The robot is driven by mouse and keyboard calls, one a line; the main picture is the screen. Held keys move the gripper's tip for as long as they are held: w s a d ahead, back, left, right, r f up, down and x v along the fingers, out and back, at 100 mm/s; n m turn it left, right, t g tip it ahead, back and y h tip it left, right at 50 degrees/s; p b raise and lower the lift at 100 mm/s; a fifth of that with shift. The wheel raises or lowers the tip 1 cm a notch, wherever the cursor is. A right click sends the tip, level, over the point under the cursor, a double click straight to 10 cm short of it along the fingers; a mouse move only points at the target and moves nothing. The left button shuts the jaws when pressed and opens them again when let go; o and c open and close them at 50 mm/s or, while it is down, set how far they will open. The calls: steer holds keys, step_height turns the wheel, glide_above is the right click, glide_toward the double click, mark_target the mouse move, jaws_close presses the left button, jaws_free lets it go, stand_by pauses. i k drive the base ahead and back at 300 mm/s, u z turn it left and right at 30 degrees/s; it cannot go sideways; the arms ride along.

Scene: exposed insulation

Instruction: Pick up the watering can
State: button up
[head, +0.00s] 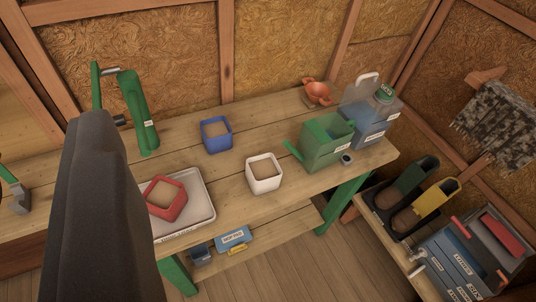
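A green box-shaped container (327,142) stands near the right end of the wooden bench, with a spout-like piece sticking out at its left. It looks most like the watering can, but I cannot be sure. A blue-grey clear jug (372,118) with a green cap and a pale handle stands close behind it to the right. My gripper (95,190) shows as a large dark shape at the left, in front of the bench and well apart from the green container. Its fingertips cannot be told apart, and nothing held is visible.
On the bench (225,178) are a blue pot (215,134), a white pot (263,173), a red pot (166,198) on a white tray (203,206), a green upright tool (139,112) and an orange pot (317,93). A low shelf at right holds scoops and a toolbox (462,263).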

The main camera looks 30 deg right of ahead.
mark_target(323, 140)
steer(key=k, duration=1.05)
steer(key=z, duration=0.7)
steer(key=i, duration=1)
steer(key=u, duration=0.1)
